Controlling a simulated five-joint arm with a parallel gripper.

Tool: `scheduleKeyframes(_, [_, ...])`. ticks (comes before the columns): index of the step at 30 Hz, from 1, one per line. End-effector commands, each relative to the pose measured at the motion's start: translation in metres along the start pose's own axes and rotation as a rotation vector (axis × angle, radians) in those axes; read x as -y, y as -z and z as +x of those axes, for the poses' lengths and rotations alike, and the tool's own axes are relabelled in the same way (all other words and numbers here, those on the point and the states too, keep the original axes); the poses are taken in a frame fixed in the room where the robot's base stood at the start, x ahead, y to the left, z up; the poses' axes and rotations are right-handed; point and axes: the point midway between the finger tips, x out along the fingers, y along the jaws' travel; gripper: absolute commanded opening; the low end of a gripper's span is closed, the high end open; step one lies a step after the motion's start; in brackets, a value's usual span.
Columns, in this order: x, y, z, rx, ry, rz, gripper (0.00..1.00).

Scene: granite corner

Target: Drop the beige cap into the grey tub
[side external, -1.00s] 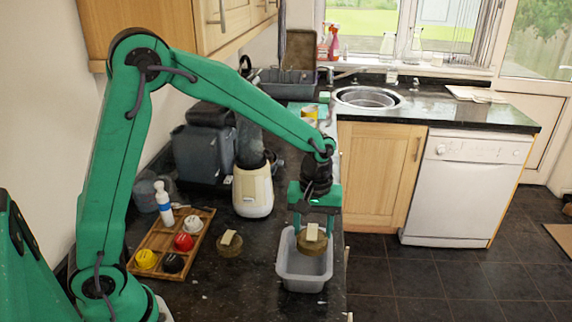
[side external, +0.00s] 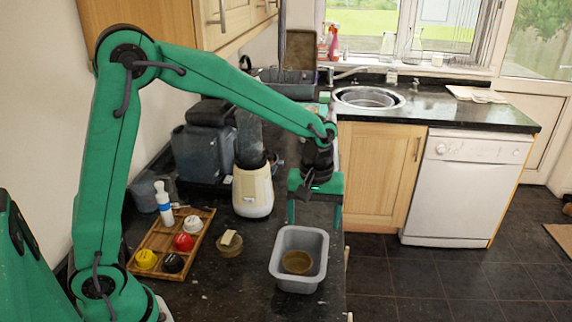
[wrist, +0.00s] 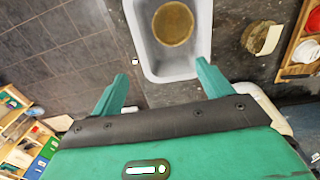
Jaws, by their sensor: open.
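The grey tub (side external: 318,262) stands on the dark counter near its right edge; it also shows at the top of the wrist view (wrist: 150,62). A round brown-beige cap (side external: 297,262) lies inside it on the floor, and it shows as a round disc in the wrist view (wrist: 172,23). No pale tab shows on its upper face. My gripper (side external: 314,222) is open and empty, above and behind the tub's far end.
A similar brown cap with a pale beige tab (side external: 229,241) lies on the counter left of the tub. A wooden tray (side external: 150,240) holds white, red, yellow and black caps and a white bottle. A cream blender (side external: 252,192) stands behind.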

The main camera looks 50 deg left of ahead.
Motion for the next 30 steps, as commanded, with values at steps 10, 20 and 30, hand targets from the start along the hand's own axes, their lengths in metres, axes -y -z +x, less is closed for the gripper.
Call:
scheduleKeyframes(10, [0.000,0.000,-0.041,-0.001,-0.001,0.000,0.79])
scheduleKeyframes(20, [0.000,0.000,-0.048,0.000,0.000,0.000,0.79])
scheduleKeyframes(30, [0.002,0.000,-0.049,-0.002,-0.003,0.004,0.79])
